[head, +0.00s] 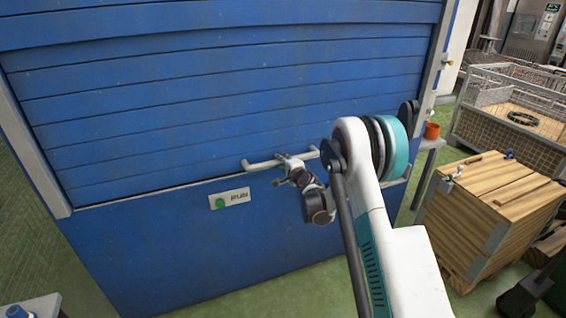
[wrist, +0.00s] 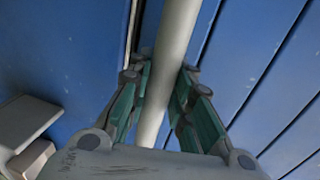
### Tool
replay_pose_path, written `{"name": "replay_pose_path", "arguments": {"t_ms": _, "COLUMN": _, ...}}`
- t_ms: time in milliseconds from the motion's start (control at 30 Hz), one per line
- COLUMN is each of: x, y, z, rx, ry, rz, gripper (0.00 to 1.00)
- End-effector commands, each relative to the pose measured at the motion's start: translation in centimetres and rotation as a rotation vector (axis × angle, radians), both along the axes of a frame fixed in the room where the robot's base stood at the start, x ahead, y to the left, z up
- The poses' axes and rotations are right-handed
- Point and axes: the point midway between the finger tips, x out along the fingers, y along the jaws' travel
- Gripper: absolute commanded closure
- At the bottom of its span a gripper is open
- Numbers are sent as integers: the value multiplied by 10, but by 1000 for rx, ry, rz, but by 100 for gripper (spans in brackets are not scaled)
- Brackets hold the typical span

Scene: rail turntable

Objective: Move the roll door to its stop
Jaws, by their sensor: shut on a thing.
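The blue slatted roll door (head: 220,105) fills the upper part of the blue cabinet in the head view. Its lower edge lies near the top of the plain blue front panel (head: 190,255), with a thin dark line between them. A pale bar handle (head: 258,165) runs along the door's bottom. My gripper (head: 287,165) is shut on this handle near its middle. In the wrist view the bar (wrist: 172,50) passes between the green-padded fingers of my gripper (wrist: 160,80).
A wooden crate (head: 490,200) and a wire mesh container (head: 515,135) stand at right.

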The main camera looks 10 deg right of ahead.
Motion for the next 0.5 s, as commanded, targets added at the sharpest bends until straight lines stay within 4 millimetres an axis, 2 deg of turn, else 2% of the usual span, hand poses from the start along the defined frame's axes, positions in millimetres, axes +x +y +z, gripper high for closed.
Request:
{"name": "replay_pose_path", "arguments": {"t_ms": 167, "x": 0, "y": 0, "z": 29, "rx": 1, "ry": -1, "rz": -1, "gripper": 100}}
{"name": "replay_pose_path", "arguments": {"t_ms": 267, "x": 0, "y": 0, "z": 56, "rx": 1, "ry": -1, "rz": -1, "gripper": 100}}
{"name": "replay_pose_path", "arguments": {"t_ms": 500, "x": 0, "y": 0, "z": 139, "rx": 1, "ry": -2, "rz": -2, "gripper": 100}}
